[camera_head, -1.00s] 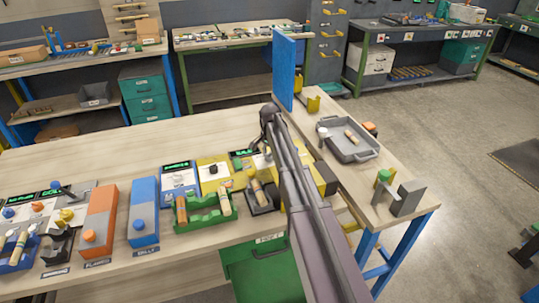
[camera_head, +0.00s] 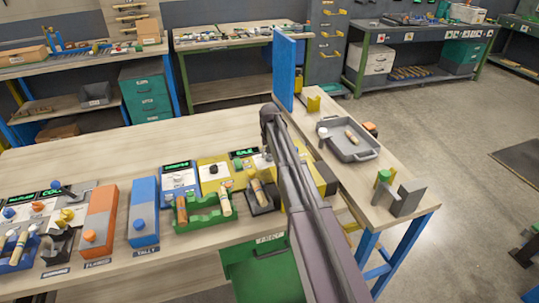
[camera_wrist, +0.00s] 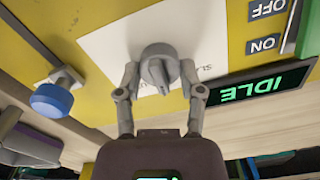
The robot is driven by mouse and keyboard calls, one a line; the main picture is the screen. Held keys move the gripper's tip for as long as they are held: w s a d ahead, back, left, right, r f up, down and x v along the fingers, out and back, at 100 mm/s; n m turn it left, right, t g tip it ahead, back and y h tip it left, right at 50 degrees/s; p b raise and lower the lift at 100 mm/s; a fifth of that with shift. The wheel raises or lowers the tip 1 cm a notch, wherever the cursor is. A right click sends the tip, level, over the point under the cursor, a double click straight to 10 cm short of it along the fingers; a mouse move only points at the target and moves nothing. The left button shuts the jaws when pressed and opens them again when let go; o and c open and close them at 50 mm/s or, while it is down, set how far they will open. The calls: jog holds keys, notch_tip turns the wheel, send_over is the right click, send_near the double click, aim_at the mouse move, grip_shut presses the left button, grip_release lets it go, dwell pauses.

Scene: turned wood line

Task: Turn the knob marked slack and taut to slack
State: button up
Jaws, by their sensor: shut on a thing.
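The grey knob (camera_wrist: 160,64) with a raised pointer ridge sits on a white plate (camera_wrist: 105,45) on a yellow panel. In the wrist view the ridge points down the picture, slightly to the right. Part of a printed word beginning "SLA" shows to the right of the knob, upside down; the other marking cannot be read. My gripper (camera_wrist: 160,76) has one finger on each side of the knob and is shut on it. In the head view my arm hides the gripper and the knob.
An upside-down "IDLE" display (camera_wrist: 255,90) and ON/OFF labels are right of the knob. A blue round button (camera_wrist: 52,99) stands out on the left. In the head view, a green holder (camera_head: 205,213) and blue box (camera_head: 144,212) stand left of my arm; a grey tray (camera_head: 348,142) lies right.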

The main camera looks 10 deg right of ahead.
jog(key=n, duration=0.5)
jog(key=shift+a+n, duration=0.1)
jog(key=shift+n, duration=2.4)
jog(key=o, duration=1.2)
jog(key=shift+c, duration=0.2)
